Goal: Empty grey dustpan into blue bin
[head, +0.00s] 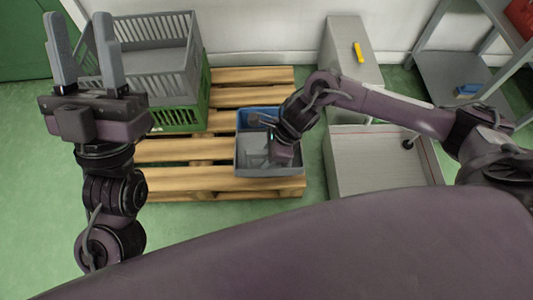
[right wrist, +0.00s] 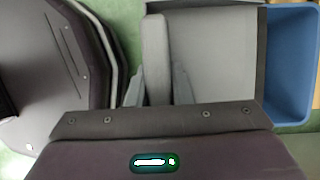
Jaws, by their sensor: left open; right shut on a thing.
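The blue bin (head: 268,186) stands on the wooden pallet in the middle of the head view. Its blue wall (right wrist: 294,65) also shows at the right of the right wrist view. My right gripper (head: 273,137) is over the bin and shut on the grey dustpan (head: 253,146). The dustpan's flat grey pan (right wrist: 218,55) fills the upper middle of the right wrist view, beside the bin wall. I cannot tell whether anything lies on the pan; the bin's inside is partly hidden. My left gripper (head: 82,50) is open and empty, raised at the left, away from the bin.
Grey and green crates (head: 180,118) are stacked on the wooden pallet (head: 165,182) behind left. A grey cabinet (head: 345,50) bearing a yellow object (head: 358,53) and a grey basin (head: 380,170) stand right of the bin. A metal shelf (head: 450,85) is at far right.

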